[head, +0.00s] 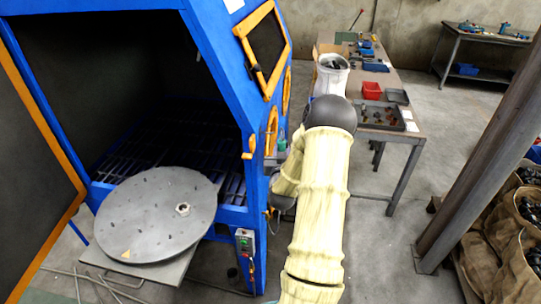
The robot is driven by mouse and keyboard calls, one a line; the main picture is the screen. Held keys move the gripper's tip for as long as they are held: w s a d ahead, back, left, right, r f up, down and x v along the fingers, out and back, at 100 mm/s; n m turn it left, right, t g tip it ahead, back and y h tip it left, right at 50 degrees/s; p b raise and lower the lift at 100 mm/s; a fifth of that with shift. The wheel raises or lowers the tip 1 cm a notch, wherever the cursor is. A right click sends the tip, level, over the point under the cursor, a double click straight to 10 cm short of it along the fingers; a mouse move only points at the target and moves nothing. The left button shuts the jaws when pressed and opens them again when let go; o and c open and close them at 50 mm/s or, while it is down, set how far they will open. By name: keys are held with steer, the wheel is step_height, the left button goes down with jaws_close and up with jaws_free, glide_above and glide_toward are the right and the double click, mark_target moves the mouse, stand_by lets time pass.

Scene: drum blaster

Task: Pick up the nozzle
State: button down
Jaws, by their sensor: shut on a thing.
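My arm comes up from the bottom of the head view, bends at its dark elbow and folds back down toward the blue blasting cabinet. My gripper (270,212) is small and partly hidden at the end of the dark wrist, close to the right side of the cabinet's front corner post. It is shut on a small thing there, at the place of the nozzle. The nozzle's shape is too small and too covered to make out.
The blue cabinet (213,95) stands open with a round grey turntable (155,215) in front. A control box (245,243) hangs on its corner post. Floor right of my arm is clear up to a steel column (470,165).

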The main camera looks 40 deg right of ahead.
steer(key=s+d+b, duration=0.4)
steer(key=s+d, duration=0.5)
steer(key=s, duration=0.1)
steer(key=shift+s, duration=0.3)
stand_by(0.9)
